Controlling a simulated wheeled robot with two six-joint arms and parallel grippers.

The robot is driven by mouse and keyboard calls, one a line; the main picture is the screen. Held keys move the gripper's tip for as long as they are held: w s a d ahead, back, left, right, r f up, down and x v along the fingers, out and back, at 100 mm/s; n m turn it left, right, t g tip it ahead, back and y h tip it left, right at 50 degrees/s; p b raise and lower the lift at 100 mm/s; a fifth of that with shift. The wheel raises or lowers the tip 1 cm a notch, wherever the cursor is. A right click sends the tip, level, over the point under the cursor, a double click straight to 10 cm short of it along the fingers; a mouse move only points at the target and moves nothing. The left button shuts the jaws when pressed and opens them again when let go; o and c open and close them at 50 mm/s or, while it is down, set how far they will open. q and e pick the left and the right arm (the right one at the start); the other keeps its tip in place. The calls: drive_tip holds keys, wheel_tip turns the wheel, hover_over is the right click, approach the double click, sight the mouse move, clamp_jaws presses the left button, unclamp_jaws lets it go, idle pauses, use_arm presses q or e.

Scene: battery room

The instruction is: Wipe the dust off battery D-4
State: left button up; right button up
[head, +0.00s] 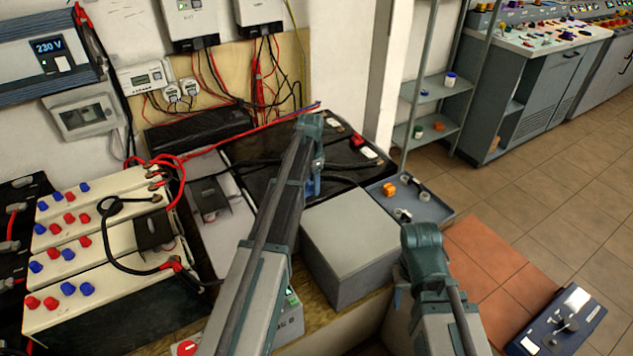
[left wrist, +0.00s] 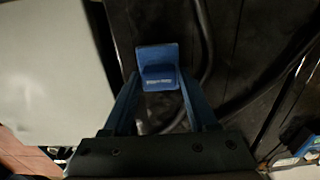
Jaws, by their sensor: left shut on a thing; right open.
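My left gripper (head: 313,180) reaches over the black batteries (head: 262,160) at the back of the bench. In the left wrist view its blue fingers (left wrist: 160,98) are shut on a small blue block-like tool (left wrist: 157,68) with a pale printed label. The tool is over a black battery top (left wrist: 232,50); I cannot tell whether it touches. A faint greyish patch shows on the black top between the fingers. No D-4 marking is readable. My right gripper (head: 398,297) is low beside the grey box, mostly hidden by its own arm, and is open.
A grey box (head: 350,245) stands right in front of the black batteries. Cream batteries (head: 110,235) with red and blue caps stand left. Black cables (left wrist: 205,50) cross the battery top.

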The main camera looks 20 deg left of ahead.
use_arm(q)
drive_tip(key=shift+s+a, duration=0.35)
drive_tip(key=shift+s, duration=0.15)
drive_tip(key=shift+r, duration=0.1)
drive_tip(key=shift+a+r+p, duration=0.1)
drive_tip(key=shift+r+p, duration=0.1)
drive_tip(key=shift+p, duration=0.2)
wheel_tip(320, 180, up, 5)
drive_tip(key=p, duration=0.5)
drive_tip(key=shift+r, duration=0.15)
drive_tip(key=shift+w, duration=0.1)
drive_tip(key=shift+r+p, duration=1.5)
drive_tip(key=shift+p, duration=0.15)
